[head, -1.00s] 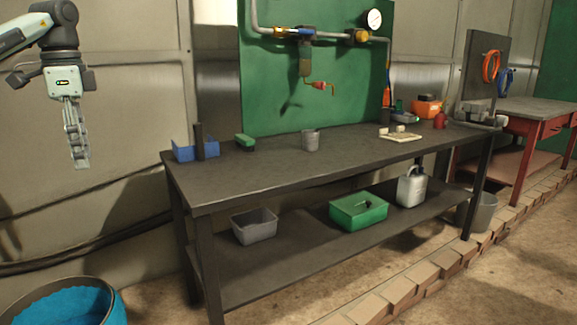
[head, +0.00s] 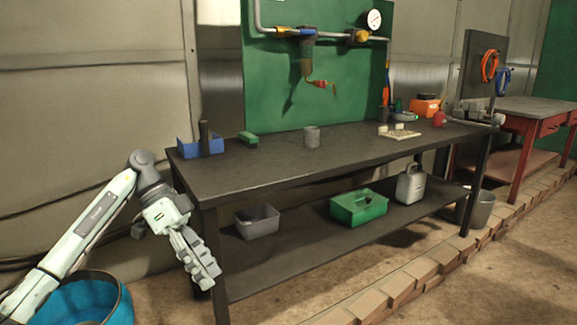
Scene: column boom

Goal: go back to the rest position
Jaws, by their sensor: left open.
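My left gripper (head: 200,262) is low at the left of the head view, in front of the workbench's near left leg. It points down and to the right, and its jaws are open with nothing seen in them. My left arm rises from the lower left corner and bends at the wrist. The dark workbench (head: 270,167) stands to the right of the gripper. My right gripper does not show.
A blue drum (head: 85,302) stands on the floor below my left arm. On the bench are a blue bin (head: 187,148), a green brush (head: 248,139) and a grey cup (head: 312,136). The shelf below holds a grey bin (head: 258,221), a green box (head: 358,206) and a canister (head: 410,185).

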